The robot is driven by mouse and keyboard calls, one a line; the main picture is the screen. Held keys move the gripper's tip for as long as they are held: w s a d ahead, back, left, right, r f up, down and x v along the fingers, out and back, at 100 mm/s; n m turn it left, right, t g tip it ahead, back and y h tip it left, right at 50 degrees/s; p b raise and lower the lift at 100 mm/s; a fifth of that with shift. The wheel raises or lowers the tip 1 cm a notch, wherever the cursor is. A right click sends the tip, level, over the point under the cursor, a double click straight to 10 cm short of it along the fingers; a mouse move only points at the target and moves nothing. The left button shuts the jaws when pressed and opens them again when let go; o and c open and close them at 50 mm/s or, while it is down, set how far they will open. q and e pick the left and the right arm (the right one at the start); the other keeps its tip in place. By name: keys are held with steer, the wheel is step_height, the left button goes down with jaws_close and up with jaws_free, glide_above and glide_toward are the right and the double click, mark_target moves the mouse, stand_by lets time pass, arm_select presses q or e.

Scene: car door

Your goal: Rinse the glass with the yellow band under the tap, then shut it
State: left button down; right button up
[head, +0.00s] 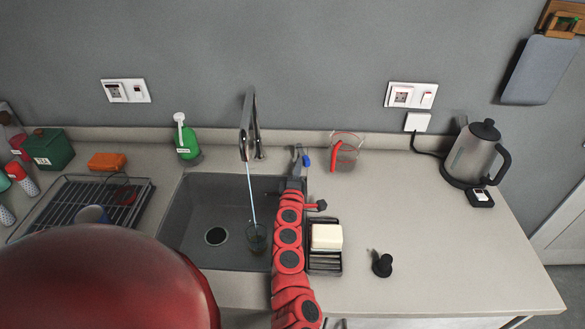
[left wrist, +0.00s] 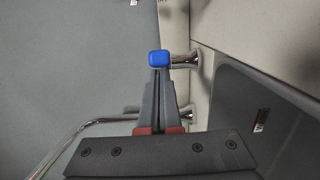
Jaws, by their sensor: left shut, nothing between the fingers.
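A chrome tap (head: 249,125) stands behind the sink, and a thin stream of water runs down from its spout. A clear glass (head: 256,238) stands in the sink at the foot of the stream; I cannot make out its band colour. My left gripper (head: 300,154) is shut and empty at the sink's back right corner, beside a blue knob (head: 306,161). In the left wrist view the closed fingertips (left wrist: 159,72) are right at the blue knob (left wrist: 159,58), which is on a chrome stem; I cannot tell whether they touch. My right gripper is not in view.
The sink (head: 185,215) is otherwise empty. A soap dish (head: 325,268) with a pale bar, a black knob-like object (head: 382,264), a measuring jug (head: 344,158) and a kettle (head: 474,155) stand to the right. A drying rack (head: 60,205) and a green bottle (head: 186,143) are at left.

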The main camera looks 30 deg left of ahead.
arm_select(q)
steer(key=shift+w+d, duration=0.3)
steer(key=shift+d, duration=0.1)
steer(key=shift+r, duration=0.1)
steer(key=s+d+r, duration=0.2)
steer(key=s+d, duration=0.2)
steer(key=s, duration=0.3)
steer(key=s+d+r, duration=0.2)
steer(key=s+d, duration=0.1)
steer(key=s, duration=0.4)
steer(key=shift+d+r, duration=0.4)
